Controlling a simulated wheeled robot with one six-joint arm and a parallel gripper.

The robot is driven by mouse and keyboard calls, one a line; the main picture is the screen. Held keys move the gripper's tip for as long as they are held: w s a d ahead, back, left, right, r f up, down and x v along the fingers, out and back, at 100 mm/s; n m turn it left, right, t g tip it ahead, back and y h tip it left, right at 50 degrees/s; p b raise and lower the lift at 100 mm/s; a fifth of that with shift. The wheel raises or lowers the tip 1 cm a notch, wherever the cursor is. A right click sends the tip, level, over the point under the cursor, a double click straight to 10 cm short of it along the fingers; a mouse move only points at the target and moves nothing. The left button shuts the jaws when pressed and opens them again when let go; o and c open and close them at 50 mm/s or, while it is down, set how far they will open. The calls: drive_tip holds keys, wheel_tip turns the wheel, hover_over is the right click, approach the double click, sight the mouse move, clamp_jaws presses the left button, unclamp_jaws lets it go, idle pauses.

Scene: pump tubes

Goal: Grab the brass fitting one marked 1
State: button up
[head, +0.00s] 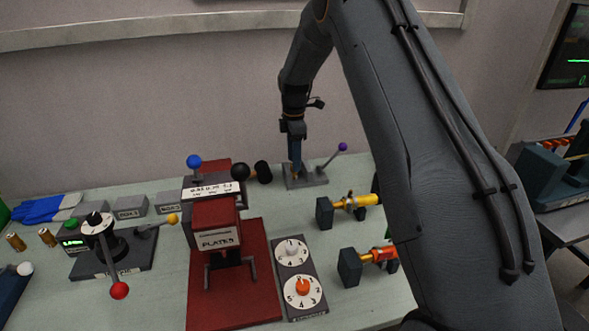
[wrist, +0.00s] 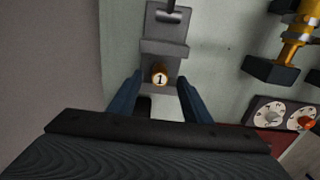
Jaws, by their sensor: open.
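The brass fitting marked 1 (wrist: 160,79) shows end-on in the wrist view, a small round brass piece with a white "1" face. It sits on a grey metal fixture (wrist: 165,49). My gripper (wrist: 159,75) is open, with one blue finger on each side of the fitting and a gap visible on both sides. In the head view my gripper (head: 296,150) points down over the grey fixture (head: 307,183) at the back of the bench. A small brass-coloured spot, likely the fitting, shows at its tips; contact cannot be told there.
A purple-knobbed lever (head: 342,147) rises right of the fixture. A red press with a plate sign (head: 217,240) stands front left. Brass-tubed pieces on dark blocks (head: 325,212) stand to the right. A dial panel (head: 297,280) lies between them.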

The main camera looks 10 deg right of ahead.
drive_tip(key=shift+f+p, duration=0.55)
drive_tip(key=shift+f, duration=1)
clamp_jaws()
drive_tip(key=shift+r, duration=0.15)
